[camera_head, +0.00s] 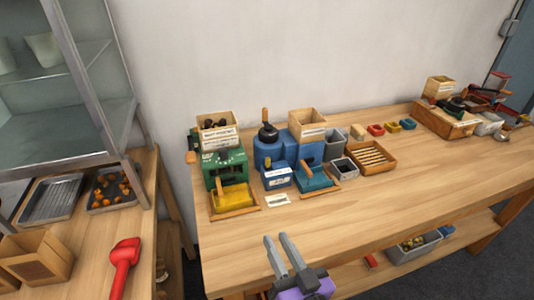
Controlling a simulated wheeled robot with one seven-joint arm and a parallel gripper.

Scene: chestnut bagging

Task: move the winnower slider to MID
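Two machines stand on the long wooden table, and I cannot tell for sure which is the winnower. The green machine (226,168) has a labelled wooden hopper (218,133) with dark lumps on top and a yellow tray (233,197) in front. The blue machine (272,152) has a black domed part with a wooden handle (266,118), an empty-looking wooden hopper (308,123) and a blue tray (315,178). The slider and its marks are too small to make out. My gripper (276,238) is open and empty, at the table's front edge, well short of both machines.
Right of the machines are grey bins (343,168), a slatted wooden tray (371,156) and small coloured blocks (392,126). A toolbox (444,121) stands farther right. Another table at left holds a red scoop-like tool (124,262). The table's front middle is clear.

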